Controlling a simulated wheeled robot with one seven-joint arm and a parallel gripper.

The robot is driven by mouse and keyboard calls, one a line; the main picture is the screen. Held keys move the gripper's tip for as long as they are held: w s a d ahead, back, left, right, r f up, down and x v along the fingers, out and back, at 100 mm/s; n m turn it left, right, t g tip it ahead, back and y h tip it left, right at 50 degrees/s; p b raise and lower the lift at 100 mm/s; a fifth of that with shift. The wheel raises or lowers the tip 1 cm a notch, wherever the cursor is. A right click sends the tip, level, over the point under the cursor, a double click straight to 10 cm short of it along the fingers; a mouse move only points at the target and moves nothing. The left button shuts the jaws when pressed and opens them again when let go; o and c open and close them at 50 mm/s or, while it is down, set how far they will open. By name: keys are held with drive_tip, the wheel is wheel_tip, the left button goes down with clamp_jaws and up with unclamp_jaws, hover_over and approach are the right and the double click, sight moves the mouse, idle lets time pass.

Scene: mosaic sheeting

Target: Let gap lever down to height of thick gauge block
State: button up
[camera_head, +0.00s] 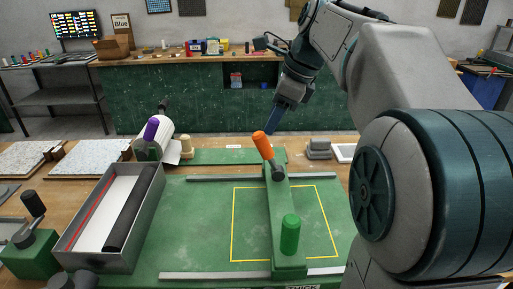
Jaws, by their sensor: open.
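A lever with an orange handle (263,146) and a dark lower end stands tilted on the green crossbar (280,200) of the green machine bed. I take it to be the gap lever. My gripper (274,124) hangs just above and beyond the orange handle, its blue fingers pointing down. It seems apart from the handle, with nothing visible between the fingers. A label reading THICK (303,287) is cut off at the bottom edge. I cannot make out a thick gauge block there. Grey stacked blocks (319,148) sit right of the lever; I cannot tell if they are gauge blocks.
A green knob (290,233) stands upright on the crossbar's near end. A grey tray (75,239) with a dark roller and a purple-ended roll (152,131) are at left. A black-handled crank (33,204) stands at far left. The yellow-outlined bed area (250,225) is clear beside the crossbar.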

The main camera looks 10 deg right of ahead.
sight(258, 146)
drive_tip(key=b+x, duration=0.1)
drive_tip(key=x, duration=0.9)
drive_tip(key=shift+c, duration=0.3)
clamp_jaws()
drive_tip(key=shift+r, duration=0.1)
